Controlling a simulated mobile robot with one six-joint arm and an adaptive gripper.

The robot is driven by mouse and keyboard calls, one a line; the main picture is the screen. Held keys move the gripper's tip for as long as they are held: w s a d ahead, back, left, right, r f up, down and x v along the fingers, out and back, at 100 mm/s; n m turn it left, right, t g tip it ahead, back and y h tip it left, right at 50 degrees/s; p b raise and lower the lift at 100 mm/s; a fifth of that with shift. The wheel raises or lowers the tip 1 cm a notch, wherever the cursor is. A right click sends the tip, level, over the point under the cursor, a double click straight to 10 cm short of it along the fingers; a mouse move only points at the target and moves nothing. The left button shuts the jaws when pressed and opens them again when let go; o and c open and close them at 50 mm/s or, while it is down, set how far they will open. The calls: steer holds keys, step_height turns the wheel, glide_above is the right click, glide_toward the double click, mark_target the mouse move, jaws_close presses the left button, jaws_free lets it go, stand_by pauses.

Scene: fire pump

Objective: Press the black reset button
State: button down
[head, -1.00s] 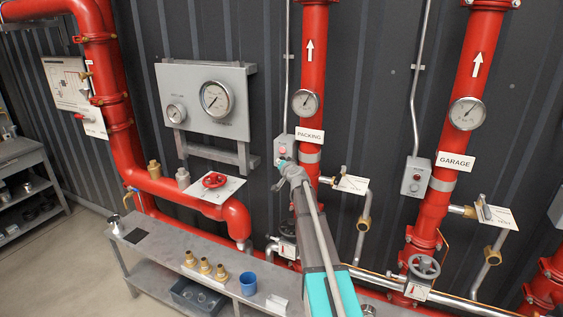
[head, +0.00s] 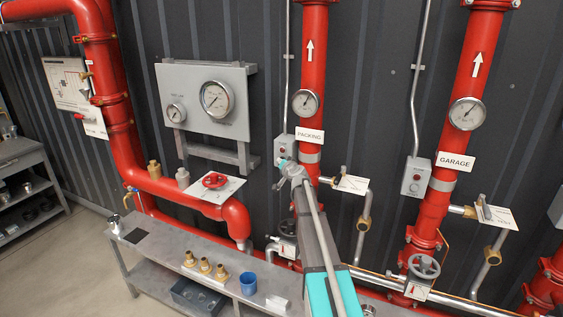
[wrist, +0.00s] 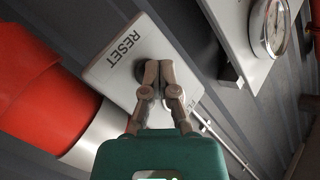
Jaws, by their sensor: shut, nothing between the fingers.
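The black reset button (wrist: 143,69) is on a grey control box (wrist: 104,73) marked RESET in the wrist view. The fingertips cover part of the button. My gripper (wrist: 158,65) is shut and empty, with its tips in front of the button's edge. I cannot tell whether they touch it. In the head view the box (head: 284,142) is on the wall beside the red PACKING pipe, and my gripper (head: 284,163) is at its lower part. The button is hidden there by my gripper.
The red PACKING pipe (head: 314,60) stands just right of the box. A similar box (head: 416,178) is by the GARAGE pipe (head: 472,70). A gauge panel (head: 190,82) is to the left. A bench (head: 160,240) with fittings and a blue cup (head: 248,283) stands below.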

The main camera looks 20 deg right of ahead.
steer(key=shift+s+a, duration=0.6)
steer(key=shift+a, duration=0.1)
steer(key=shift+s, duration=0.1)
steer(key=shift+s+a, duration=1.6)
steer(key=shift+a, duration=0.25)
